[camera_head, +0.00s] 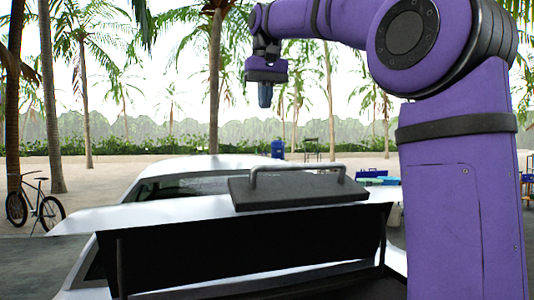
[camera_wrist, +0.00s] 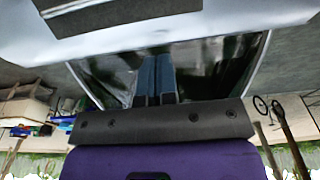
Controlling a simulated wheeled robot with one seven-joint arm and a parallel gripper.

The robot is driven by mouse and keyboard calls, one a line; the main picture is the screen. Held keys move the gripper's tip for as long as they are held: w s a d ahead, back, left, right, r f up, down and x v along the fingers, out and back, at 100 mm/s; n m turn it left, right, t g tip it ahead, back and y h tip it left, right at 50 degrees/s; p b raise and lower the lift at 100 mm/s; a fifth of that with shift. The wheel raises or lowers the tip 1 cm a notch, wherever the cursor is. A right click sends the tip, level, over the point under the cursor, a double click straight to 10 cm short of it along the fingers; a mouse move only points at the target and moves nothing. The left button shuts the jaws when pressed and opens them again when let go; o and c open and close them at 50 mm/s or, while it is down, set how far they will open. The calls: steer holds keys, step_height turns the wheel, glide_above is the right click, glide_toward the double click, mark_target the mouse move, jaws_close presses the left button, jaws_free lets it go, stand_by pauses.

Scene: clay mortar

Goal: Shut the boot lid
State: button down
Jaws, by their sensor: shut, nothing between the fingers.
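The white car's boot lid (camera_head: 180,213) is raised, with its dark underside (camera_head: 240,245) facing me and thin struts at both sides. A dark grey plate (camera_head: 300,192) with a bar handle (camera_head: 308,167) sits on top of the lid. My gripper (camera_head: 265,104) is shut and empty, pointing down, high above and beyond the lid. In the wrist view my gripper (camera_wrist: 156,62) shows its two blue fingers together in front of the dark rear window (camera_wrist: 103,72). The white lid (camera_wrist: 250,18) and its plate (camera_wrist: 120,14) lie at the top of that view.
The car roof (camera_head: 215,163) is beyond the lid. A bicycle (camera_head: 35,207) stands at the left near palm trunks. Blue items (camera_head: 372,177) and a blue bin (camera_head: 278,149) are in the background. Open air surrounds my gripper.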

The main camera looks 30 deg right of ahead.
step_height(320, 180, down, 11)
steer(key=shift+d+f, duration=0.1)
steer(key=shift+f, duration=0.05)
steer(key=shift+s+f, duration=0.35)
steer(key=shift+f, duration=0.35)
